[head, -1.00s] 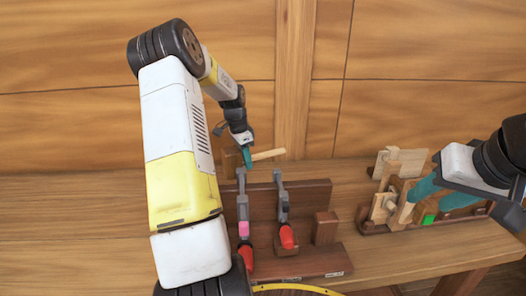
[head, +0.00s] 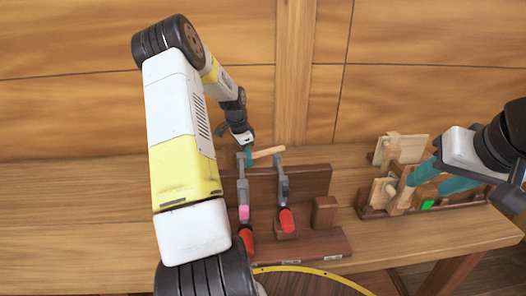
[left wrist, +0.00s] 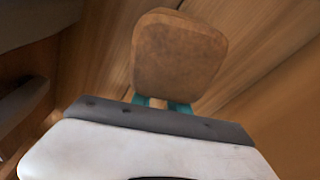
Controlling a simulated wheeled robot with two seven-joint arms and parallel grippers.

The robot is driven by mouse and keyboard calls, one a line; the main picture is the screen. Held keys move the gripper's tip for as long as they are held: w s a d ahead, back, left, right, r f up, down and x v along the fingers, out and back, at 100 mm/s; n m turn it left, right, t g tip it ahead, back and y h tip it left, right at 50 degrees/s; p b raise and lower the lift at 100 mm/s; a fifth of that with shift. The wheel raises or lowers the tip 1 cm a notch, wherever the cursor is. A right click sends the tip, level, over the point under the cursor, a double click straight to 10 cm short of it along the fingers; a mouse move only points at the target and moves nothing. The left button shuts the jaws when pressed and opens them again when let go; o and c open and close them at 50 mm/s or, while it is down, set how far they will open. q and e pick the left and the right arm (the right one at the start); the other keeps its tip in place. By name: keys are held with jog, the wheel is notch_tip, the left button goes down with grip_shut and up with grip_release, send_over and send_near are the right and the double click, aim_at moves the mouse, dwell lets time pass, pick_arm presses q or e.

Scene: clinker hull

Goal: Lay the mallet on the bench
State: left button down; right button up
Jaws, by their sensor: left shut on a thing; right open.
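My left gripper (head: 248,156) is shut on the mallet at the back of the bench (head: 60,215), just behind the clamp rack. The mallet's pale wooden handle (head: 268,152) sticks out to the right of the fingers in the head view. Its brown block head (left wrist: 180,52) fills the top middle of the left wrist view, in front of the teal fingers. I cannot tell whether the mallet touches the bench. My right gripper (head: 443,180) is open at the right, by a wooden tool stand.
A dark wooden rack (head: 310,180) holds two clamps (head: 243,200) (head: 283,190) with red handles. The wooden tool stand (head: 375,212) has a green patch. A plank wall (head: 420,60) closes the back. The bench's left part is bare. A yellow curved edge (head: 310,270) shows in front.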

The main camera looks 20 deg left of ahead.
pick_arm(q)
jog(key=c, duration=1.2)
grip_release()
jog(key=r, duration=0.5)
jog(key=s+a+r, duration=0.1)
jog(key=r, duration=0.1)
jog(key=shift+r, duration=0.35)
